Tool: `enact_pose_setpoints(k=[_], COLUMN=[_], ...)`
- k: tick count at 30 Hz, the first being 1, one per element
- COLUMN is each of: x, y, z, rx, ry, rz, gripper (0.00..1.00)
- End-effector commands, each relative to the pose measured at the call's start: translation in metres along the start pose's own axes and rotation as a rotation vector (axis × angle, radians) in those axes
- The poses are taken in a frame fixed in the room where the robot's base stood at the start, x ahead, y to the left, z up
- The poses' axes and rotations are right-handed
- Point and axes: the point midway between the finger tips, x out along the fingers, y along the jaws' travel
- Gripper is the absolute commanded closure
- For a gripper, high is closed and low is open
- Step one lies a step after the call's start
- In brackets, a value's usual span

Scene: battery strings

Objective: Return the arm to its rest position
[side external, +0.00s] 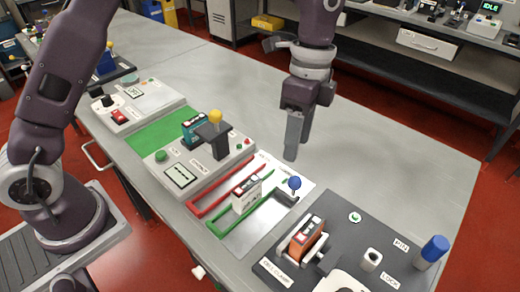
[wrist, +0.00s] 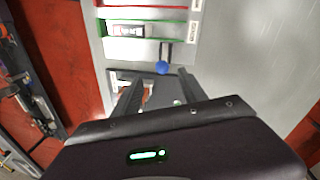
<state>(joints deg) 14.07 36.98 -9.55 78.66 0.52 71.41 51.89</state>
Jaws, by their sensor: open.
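My gripper (side external: 292,150) hangs empty above the bench, behind the rail plate and clear of the batteries. In the wrist view its two fingers (wrist: 160,88) are spread apart with nothing between them. A white battery (side external: 246,195) stands between the red and green rails; it also shows in the wrist view (wrist: 127,30). A teal battery (side external: 195,130) sits in the station with the yellow-knobbed lever (side external: 215,117). An orange battery (side external: 307,237) stands in the clamp on the dark plate; in the wrist view a finger partly hides it.
A blue-knobbed lever (side external: 294,183) stands at the rail plate's right end, near below my gripper. A blue pin (side external: 434,249) stands upright on the dark plate (side external: 345,205). The grey bench top (side external: 390,150) behind and right of my gripper is clear.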

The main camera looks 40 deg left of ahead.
Motion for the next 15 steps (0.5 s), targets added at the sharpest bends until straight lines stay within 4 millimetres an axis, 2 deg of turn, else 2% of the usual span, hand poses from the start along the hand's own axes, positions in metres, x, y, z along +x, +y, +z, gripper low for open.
enact_pose_setpoints(k=[1, 3, 7, 9, 11, 12, 15], x=[-0.024, -0.056, -0.097, -0.105, -0.104, -0.100, -0.086], y=[0.008, 0.025, 0.072, 0.103, 0.128, 0.143, 0.171], z=[0.017, 0.047, 0.110, 0.142, 0.166, 0.179, 0.201], rx=[-0.073, -0.220, -0.535, -0.710, -0.852, -0.937, -1.106], ry=[0.016, 0.048, 0.145, 0.218, 0.285, 0.330, 0.429], rz=[-0.046, -0.121, -0.255, -0.319, -0.363, -0.387, -0.424], gripper=[0.50, 0.50, 0.50, 0.50, 0.50, 0.50, 0.50])
